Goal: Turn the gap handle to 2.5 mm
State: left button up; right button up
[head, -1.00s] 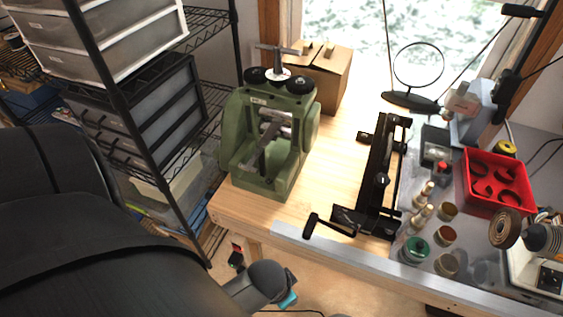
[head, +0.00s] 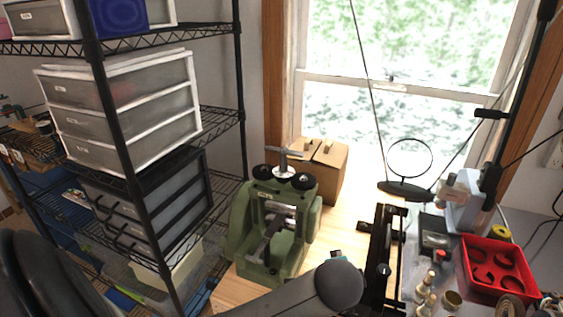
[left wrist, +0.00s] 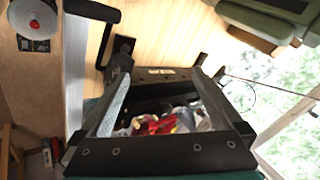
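The green rolling mill (head: 272,235) stands upright on the wooden bench. The gap handle, a grey T-shaped bar (head: 284,153), sits on top of it between two black round knobs. Any gap reading is too small to make out. My left arm reaches in from the lower left, in front of the mill's base; its gripper cannot be made out in the head view. In the left wrist view my left gripper (left wrist: 162,72) has its two fingers wide apart with nothing between the tips. Part of a green body, probably the mill, shows at that view's top right. My right gripper is not in view.
A cardboard box (head: 329,168) stands behind the mill. A black bench tool (head: 384,252) stands to its right, then a red tray (head: 493,263) and small bottles. A black wire shelf with drawers (head: 128,115) is close on the left. A window is behind.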

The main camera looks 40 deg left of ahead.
pick_arm(q)
jog(key=w+d+r+m+t+h, duration=0.35)
jog(key=r+m+h, duration=0.2)
jog(key=r, duration=0.45)
jog(key=w+d+r+m+t+h, duration=0.3)
jog(key=w+d+r+m+h, duration=0.15)
jog(key=r+m, duration=0.35)
jog(key=w+d+r+m+t+h, duration=0.4)
jog(key=d+r+m+h, duration=0.15)
jog(key=r, duration=0.55)
jog(key=m+g+y, duration=1.4)
jog(key=m+g, duration=0.2)
jog(key=m, duration=0.6)
send_near(287, 149)
jog(key=f, duration=0.5)
jog(key=w+f+p, duration=0.1)
jog(key=f, duration=0.2)
jog(key=shift+w+a, duration=0.1)
jog(key=shift+a, duration=0.1)
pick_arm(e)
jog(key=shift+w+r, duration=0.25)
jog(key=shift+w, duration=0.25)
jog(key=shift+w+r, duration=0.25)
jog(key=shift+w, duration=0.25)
